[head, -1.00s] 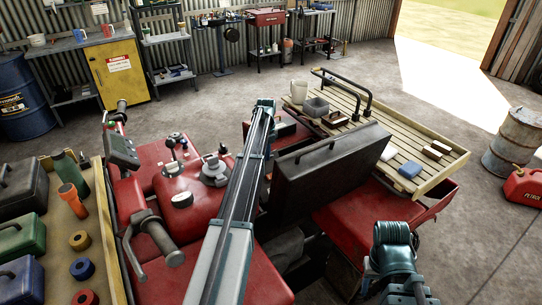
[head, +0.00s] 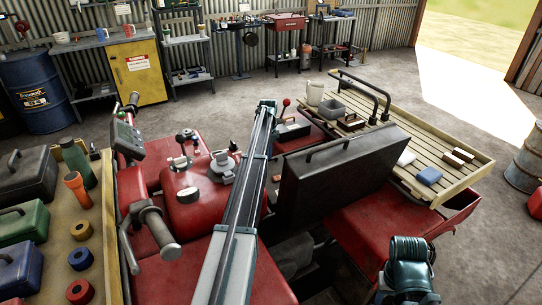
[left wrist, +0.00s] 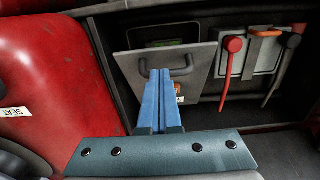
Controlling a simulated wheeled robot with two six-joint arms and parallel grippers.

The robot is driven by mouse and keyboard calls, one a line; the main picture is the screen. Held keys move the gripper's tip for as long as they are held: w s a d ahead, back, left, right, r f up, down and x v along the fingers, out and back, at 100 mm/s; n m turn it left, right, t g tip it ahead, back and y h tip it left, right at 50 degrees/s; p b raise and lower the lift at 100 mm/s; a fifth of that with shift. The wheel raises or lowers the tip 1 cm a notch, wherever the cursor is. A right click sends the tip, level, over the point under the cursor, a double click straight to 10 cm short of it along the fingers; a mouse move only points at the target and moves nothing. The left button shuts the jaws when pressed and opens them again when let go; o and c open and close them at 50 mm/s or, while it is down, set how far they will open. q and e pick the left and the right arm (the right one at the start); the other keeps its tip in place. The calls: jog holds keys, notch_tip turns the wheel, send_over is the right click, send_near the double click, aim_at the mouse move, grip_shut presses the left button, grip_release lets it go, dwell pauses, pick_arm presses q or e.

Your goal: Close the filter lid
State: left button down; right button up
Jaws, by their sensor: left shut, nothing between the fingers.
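In the left wrist view, a flat grey lid (left wrist: 203,58) with a dark bar handle (left wrist: 181,72) stands in a dark compartment, tilted, with an opening showing behind its upper part. I take it for the filter lid. My left gripper (left wrist: 160,73) is shut and empty. Its blue fingers point at the lid and overlap the handle in the picture; I cannot tell whether they touch. In the head view my left arm reaches over the red quad, and its fingers are not clear there. The lid is not clearly visible there. My right gripper is out of view.
A red seat part (left wrist: 50,70) is at left. A raised black panel with a handle (head: 345,178) stands beside my arm, before a slatted rack (head: 450,183).

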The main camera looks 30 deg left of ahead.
pick_arm(q)
jog(key=shift+w+f, duration=0.1)
dwell(0.6)
notch_tip(320, 180, up, 14)
jog(key=p, duration=1.4)
jog(key=s+d+n+t+b, duration=0.1)
jog(key=s+n+t, duration=0.1)
jog(key=n, duration=0.7)
jog(key=s+d+f+n+t+b, duration=0.1)
jog(key=s+n, duration=0.3)
jog(key=n, duration=0.5)
jog(key=shift+d+f+n+t+b, duration=0.3)
jog(key=shift+d+t+b, duration=0.3)
jog(key=shift+d+t, duration=0.2)
jog(key=shift+w+f, duration=0.1)
jog(key=b+x, duration=0.4)
jog(key=a+b+x, duration=0.1)
jog(key=b+x, duration=0.7)
jog(key=shift+w+a+f, duration=0.1)
jog(key=shift+a+f, duration=0.25)
jog(key=shift+a, duration=0.05)
jog(key=shift+w+a+f, duration=0.1)
jog(key=shift+a+f, duration=0.15)
